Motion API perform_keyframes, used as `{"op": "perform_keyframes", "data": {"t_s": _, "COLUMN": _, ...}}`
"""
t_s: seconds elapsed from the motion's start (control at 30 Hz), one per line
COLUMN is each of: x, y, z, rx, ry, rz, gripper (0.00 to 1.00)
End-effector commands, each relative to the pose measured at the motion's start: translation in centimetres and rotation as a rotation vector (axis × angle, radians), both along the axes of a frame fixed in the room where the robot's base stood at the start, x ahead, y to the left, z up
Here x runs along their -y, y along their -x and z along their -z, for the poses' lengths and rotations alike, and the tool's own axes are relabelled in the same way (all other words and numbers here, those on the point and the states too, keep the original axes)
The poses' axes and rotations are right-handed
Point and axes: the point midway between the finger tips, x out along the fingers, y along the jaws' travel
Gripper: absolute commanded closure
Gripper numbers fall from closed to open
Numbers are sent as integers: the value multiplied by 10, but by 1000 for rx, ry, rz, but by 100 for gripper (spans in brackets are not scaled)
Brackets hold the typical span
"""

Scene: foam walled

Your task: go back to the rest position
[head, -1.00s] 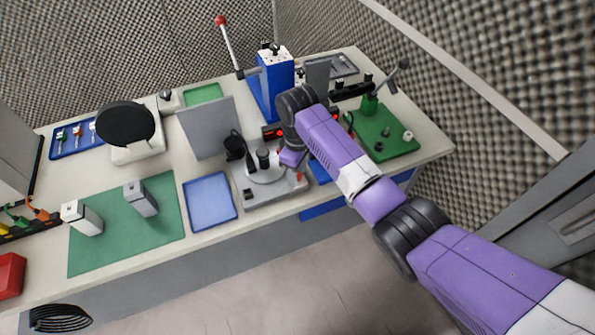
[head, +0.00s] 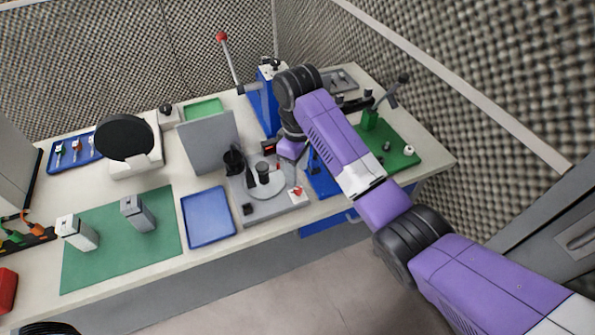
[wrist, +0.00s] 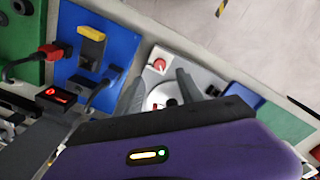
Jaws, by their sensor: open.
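My gripper (wrist: 158,92) is open in the wrist view, its two dark fingers spread, with nothing seen between them. Beyond the fingers is a grey fixture with a round plate and a red button (wrist: 158,64). In the head view my gripper (head: 291,150) hangs above the right part of that grey fixture (head: 270,208); its fingertips are hard to make out. The arm reaches in from the lower right, bent at the wrist.
A blue tray (head: 208,216) and a green mat (head: 100,262) with two grey blocks lie to the left. A blue lever press (head: 262,105) and a green board (head: 400,158) are near the arm. Foam walls close in behind and right.

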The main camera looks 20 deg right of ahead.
Motion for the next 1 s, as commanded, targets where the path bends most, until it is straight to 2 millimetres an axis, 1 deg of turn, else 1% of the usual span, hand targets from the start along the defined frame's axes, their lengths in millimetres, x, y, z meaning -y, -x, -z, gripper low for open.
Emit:
{"op": "perform_keyframes", "data": {"t_s": 0.33, "x": 0, "y": 0, "z": 0, "rx": 1, "ry": 0, "rz": 7, "gripper": 55}}
{"op": "perform_keyframes", "data": {"t_s": 0.4, "x": -1, "y": -7, "z": 0, "rx": 30, "ry": -6, "rz": 21, "gripper": 55}}
{"op": "perform_keyframes", "data": {"t_s": 0.47, "x": -3, "y": -19, "z": -1, "rx": 77, "ry": -14, "rz": 36, "gripper": 55}}
{"op": "perform_keyframes", "data": {"t_s": 0.53, "x": -7, "y": -40, "z": -9, "rx": 171, "ry": -28, "rz": 57, "gripper": 55}}
{"op": "perform_keyframes", "data": {"t_s": 0.57, "x": -9, "y": -51, "z": -15, "rx": 222, "ry": -38, "rz": 66, "gripper": 55}}
{"op": "perform_keyframes", "data": {"t_s": 0.6, "x": -12, "y": -66, "z": -26, "rx": 297, "ry": -53, "rz": 80, "gripper": 55}}
{"op": "perform_keyframes", "data": {"t_s": 0.7, "x": -22, "y": -91, "z": -39, "rx": 463, "ry": -106, "rz": 119, "gripper": 55}}
{"op": "perform_keyframes", "data": {"t_s": 0.73, "x": -26, "y": -95, "z": -40, "rx": 508, "ry": -127, "rz": 130, "gripper": 55}}
{"op": "perform_keyframes", "data": {"t_s": 0.8, "x": -36, "y": -102, "z": -41, "rx": 611, "ry": -177, "rz": 160, "gripper": 55}}
{"op": "perform_keyframes", "data": {"t_s": 0.87, "x": -44, "y": -103, "z": -41, "rx": 698, "ry": -226, "rz": 191, "gripper": 55}}
{"op": "perform_keyframes", "data": {"t_s": 0.93, "x": -53, "y": -99, "z": -39, "rx": 789, "ry": -283, "rz": 228, "gripper": 55}}
{"op": "perform_keyframes", "data": {"t_s": 1.0, "x": -61, "y": -90, "z": -36, "rx": 873, "ry": -338, "rz": 265, "gripper": 55}}
